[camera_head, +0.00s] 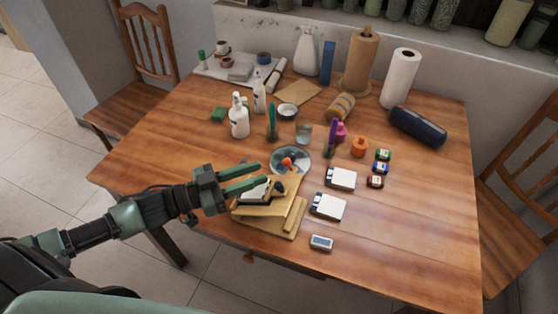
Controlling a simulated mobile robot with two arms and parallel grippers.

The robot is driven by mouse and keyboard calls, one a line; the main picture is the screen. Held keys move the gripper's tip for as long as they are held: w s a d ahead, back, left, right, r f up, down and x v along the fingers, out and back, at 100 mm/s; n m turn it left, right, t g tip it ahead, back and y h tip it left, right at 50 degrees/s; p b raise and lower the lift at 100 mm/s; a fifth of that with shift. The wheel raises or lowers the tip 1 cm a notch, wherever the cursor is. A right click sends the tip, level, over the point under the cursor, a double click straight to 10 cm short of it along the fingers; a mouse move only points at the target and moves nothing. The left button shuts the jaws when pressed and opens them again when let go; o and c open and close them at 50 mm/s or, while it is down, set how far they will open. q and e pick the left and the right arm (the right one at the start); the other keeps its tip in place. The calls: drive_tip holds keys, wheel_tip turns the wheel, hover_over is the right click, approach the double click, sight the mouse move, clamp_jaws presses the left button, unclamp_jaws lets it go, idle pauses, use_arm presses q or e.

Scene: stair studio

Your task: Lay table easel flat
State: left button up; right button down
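The small wooden table easel (290,214) stands near the front edge of the table, left of centre. Its base rests on the table and its pale wooden upper part looks raised and tilted. A small white panel with dark edges shows among its parts. My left gripper (259,174) reaches in from the left, at the easel's upper left side in the picture. Its two green fingers are spread apart with nothing seen between them. I cannot tell whether a finger touches the easel. The gripper and arm hide part of the easel's left side. My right gripper is not in view.
A round palette (304,158) with a red item is just behind the easel. Two small white canvases (328,206) and a small grey device (321,243) are to its right. Bottles (239,120), paint jars and paper rolls (401,78) stand farther back. The right front table is clear.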

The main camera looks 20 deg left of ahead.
use_arm(q)
drive_tip(key=x, duration=0.6)
drive_tip(key=shift+w+d+p, duration=0.15)
drive_tip(key=shift+d+p, duration=0.05)
drive_tip(key=shift+p, duration=0.15)
clamp_jaws()
idle(1.1)
